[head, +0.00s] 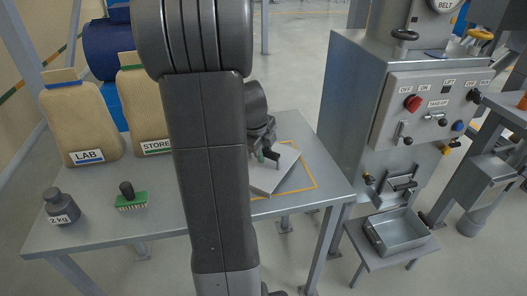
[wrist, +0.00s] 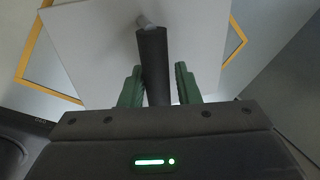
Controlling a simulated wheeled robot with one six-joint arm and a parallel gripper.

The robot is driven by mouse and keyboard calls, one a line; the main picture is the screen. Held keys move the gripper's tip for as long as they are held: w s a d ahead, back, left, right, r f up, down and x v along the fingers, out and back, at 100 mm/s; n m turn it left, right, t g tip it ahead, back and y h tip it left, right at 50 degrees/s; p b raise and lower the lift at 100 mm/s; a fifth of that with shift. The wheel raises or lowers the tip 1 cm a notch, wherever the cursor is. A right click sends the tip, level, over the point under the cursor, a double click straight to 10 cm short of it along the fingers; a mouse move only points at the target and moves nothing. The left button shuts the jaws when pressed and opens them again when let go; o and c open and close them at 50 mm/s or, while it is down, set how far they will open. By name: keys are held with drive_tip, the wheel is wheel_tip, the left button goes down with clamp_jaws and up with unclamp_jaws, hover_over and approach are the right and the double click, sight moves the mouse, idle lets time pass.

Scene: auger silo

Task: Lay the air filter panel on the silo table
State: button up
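The air filter panel (head: 270,178) is a pale, flat, square plate at the right end of the grey silo table (head: 222,205). It is over an orange outline on the tabletop and turned relative to it; I cannot tell whether it lies fully flat. In the wrist view the panel (wrist: 95,45) has a dark bar handle (wrist: 153,62) rising toward me. My gripper (wrist: 158,80) has its green fingers on either side of the handle, with a narrow gap on the right, so it looks open around it. In the head view my gripper (head: 267,157) is partly hidden by my arm.
Two sacks, LAB (head: 82,125) and STORE (head: 147,118), stand at the table's back left. A 2 kg weight (head: 62,207) and a green brush (head: 130,197) are at the front left. A grey machine (head: 345,110) with a control panel stands right, with a metal tray (head: 402,236) below.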

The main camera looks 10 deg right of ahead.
drive_tip(key=o, duration=0.3)
drive_tip(key=p+v, duration=0.1)
drive_tip(key=v, duration=1.3)
drive_tip(key=shift+f, duration=0.2)
drive_tip(key=b+x, duration=0.1)
drive_tip(key=x, duration=1.2)
drive_tip(key=shift+d+f, duration=0.1)
drive_tip(key=shift+f, duration=0.3)
drive_tip(key=shift+w+r+p, duration=0.1)
drive_tip(key=shift+r+p, duration=0.25)
drive_tip(key=shift+r, duration=0.05)
